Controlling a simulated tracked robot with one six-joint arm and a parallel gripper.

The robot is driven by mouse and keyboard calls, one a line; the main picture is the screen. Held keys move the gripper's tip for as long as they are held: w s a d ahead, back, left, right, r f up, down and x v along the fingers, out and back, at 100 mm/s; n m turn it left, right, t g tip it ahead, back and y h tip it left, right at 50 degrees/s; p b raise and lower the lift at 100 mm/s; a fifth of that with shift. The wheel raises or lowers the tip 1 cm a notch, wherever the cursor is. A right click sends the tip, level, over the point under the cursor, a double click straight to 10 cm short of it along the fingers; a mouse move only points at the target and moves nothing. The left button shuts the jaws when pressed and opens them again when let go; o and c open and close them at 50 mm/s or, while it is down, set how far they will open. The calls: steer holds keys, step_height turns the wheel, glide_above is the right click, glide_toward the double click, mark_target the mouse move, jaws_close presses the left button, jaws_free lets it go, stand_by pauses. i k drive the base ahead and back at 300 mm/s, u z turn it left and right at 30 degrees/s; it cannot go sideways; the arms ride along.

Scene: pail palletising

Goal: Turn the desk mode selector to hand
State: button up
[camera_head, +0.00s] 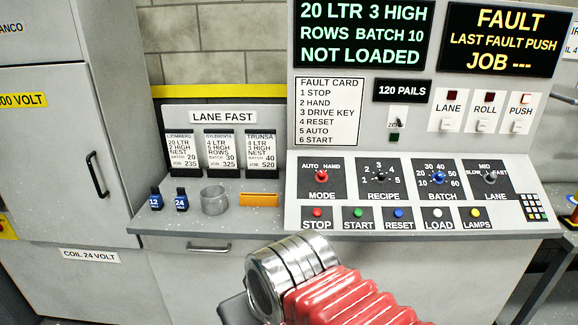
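The mode selector (321,176) is a small red knob on a dark plate at the left end of the desk's sloping panel (400,213). AUTO is printed at its upper left and HAND at its upper right. The knob is too small to tell which word it points to. My arm, with red bellows and a silver ringed joint, shows at the bottom centre, below the desk front and apart from the selector. My gripper's fingers are not seen.
Recipe (380,178), batch (438,178) and lane (489,178) knobs sit right of the selector, with stop (318,212) and other buttons below. The fault screen (509,40) reads FAULT.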

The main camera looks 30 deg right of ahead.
mark_target(322, 176)
steer(key=z, duration=0.1)
steer(key=i, duration=1.2)
steer(key=z, duration=0.5)
